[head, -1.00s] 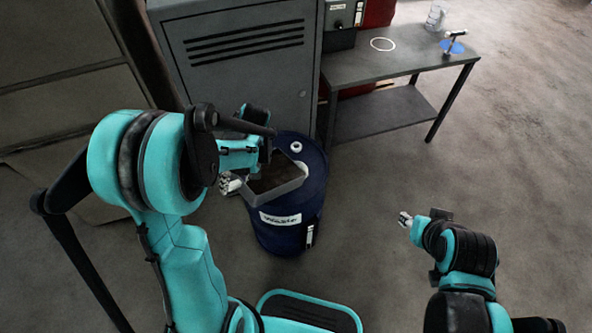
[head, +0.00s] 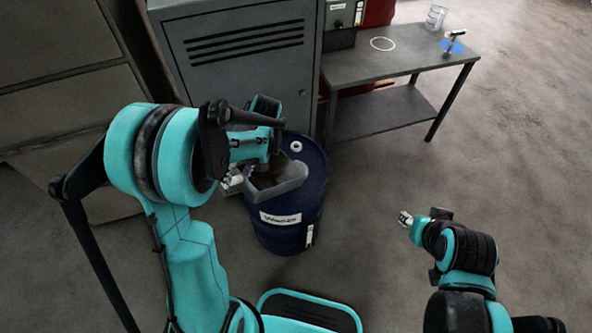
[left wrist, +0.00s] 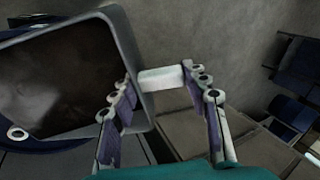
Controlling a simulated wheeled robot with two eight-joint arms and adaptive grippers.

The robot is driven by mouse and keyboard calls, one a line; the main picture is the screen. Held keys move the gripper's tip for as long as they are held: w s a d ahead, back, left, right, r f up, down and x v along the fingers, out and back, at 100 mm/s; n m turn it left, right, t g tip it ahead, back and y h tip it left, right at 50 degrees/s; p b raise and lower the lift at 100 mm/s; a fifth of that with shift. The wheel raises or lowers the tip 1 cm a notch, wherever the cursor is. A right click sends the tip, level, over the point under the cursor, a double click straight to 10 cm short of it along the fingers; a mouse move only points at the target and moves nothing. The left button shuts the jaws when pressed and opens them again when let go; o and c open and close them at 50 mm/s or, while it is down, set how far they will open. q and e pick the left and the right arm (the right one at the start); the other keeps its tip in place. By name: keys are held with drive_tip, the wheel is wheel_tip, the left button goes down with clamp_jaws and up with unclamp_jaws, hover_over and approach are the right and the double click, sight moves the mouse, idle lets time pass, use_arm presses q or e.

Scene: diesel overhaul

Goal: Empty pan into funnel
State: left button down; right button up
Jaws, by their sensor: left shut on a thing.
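The grey rectangular pan (head: 292,181) holds dark liquid and is over the top of the blue drum, which is labelled as waste. It looks tilted in the head view. In the left wrist view the pan (left wrist: 133,62) fills the left side, dark liquid inside. My left gripper (left wrist: 157,92) is shut on the pan's pale handle (left wrist: 160,78) at its side; it also shows in the head view (head: 232,181). I cannot make out the funnel; the pan and my arm cover part of the drum top. My right gripper (head: 404,218) is away to the right, its jaws too small to judge.
The blue drum (head: 285,238) stands in front of a grey vented cabinet (head: 245,75). A white cap (head: 296,147) is on the drum top. A grey table (head: 400,62) behind carries a clear jar (head: 435,17) and a small tool. The floor right of the drum is clear.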

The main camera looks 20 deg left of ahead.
use_arm(q)
drive_tip(key=shift+w+d+r+g+y+p, duration=0.15)
drive_tip(key=shift+w+d+r+g+y, duration=0.1)
drive_tip(key=shift+r, duration=0.3)
drive_tip(key=shift+w+d+r+g+y+p, duration=0.15)
drive_tip(key=shift+w+r+g, duration=0.1)
drive_tip(key=shift+r, duration=0.25)
drive_tip(key=shift+w+d+r+g+y, duration=0.2)
drive_tip(key=shift+w+r, duration=0.15)
drive_tip(key=shift+r, duration=0.15)
drive_tip(key=shift+w+d+r+g+y, duration=0.1)
drive_tip(key=shift+w+r+g, duration=0.15)
drive_tip(key=shift+r, duration=0.2)
drive_tip(key=shift+a, duration=0.1)
